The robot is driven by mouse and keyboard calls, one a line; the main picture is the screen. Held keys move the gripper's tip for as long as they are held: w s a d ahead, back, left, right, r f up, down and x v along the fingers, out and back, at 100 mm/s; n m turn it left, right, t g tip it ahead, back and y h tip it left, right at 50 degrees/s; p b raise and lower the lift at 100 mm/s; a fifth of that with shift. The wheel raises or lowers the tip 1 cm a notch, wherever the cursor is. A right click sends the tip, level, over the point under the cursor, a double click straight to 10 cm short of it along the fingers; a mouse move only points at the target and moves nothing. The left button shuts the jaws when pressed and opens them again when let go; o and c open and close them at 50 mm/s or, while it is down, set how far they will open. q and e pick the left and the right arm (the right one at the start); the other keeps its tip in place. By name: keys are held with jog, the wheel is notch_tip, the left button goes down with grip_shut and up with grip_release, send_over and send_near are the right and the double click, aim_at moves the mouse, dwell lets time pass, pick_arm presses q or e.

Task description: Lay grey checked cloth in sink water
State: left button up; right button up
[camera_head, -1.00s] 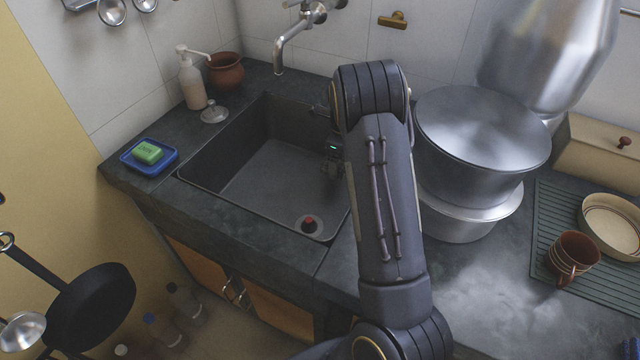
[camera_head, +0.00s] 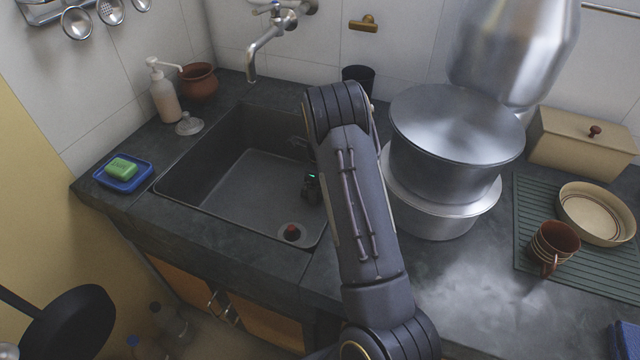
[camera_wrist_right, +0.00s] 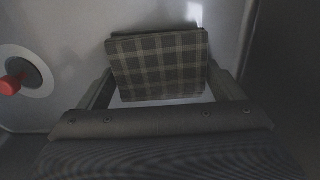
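The grey checked cloth (camera_wrist_right: 158,66) shows in the right wrist view as a folded pad between the fingers of my right gripper (camera_wrist_right: 160,82), which meet its two side edges. In the head view this gripper (camera_head: 312,188) is down inside the dark sink (camera_head: 255,188), near its right side, mostly hidden by my arm. The cloth is hidden in the head view. The drain with its red plug (camera_head: 292,231) is near the front of the sink; the red plug also shows in the wrist view (camera_wrist_right: 11,84). I cannot tell the water level. My left gripper is not in view.
A tap (camera_head: 262,50) hangs over the sink's back edge. Soap in a blue dish (camera_head: 123,172), a dispenser (camera_head: 164,97) and a clay pot (camera_head: 199,81) stand to its left. Stacked steel pots (camera_head: 455,135) stand close right of my arm, with a mug (camera_head: 554,246) beyond.

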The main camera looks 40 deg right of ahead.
jog(key=shift+o, duration=1)
jog(key=shift+r, duration=0.15)
notch_tip(320, 180, up, 12)
jog(key=p, duration=0.2)
jog(key=s+a+r+n+t+y, duration=0.2)
jog(key=s+a+r+n, duration=0.3)
jog(key=r, duration=0.1)
jog(key=s+a+r+n+t+y, duration=0.2)
jog(key=s+a+r+n, duration=0.45)
jog(key=a+n, duration=0.2)
jog(key=s+a+n, duration=0.4)
jog(key=s+n, duration=0.1)
jog(key=s+a+n+t, duration=0.1)
jog(key=s+a+n, duration=0.2)
jog(key=s+n, duration=0.2)
jog(key=s+a+f+n, duration=0.1)
jog(key=s+a+n, duration=0.3)
jog(key=s+n, duration=0.1)
jog(key=shift+s+a+n+t, duration=0.25)
jog(key=shift+s+a+t, duration=0.05)
jog(key=shift+s, duration=0.2)
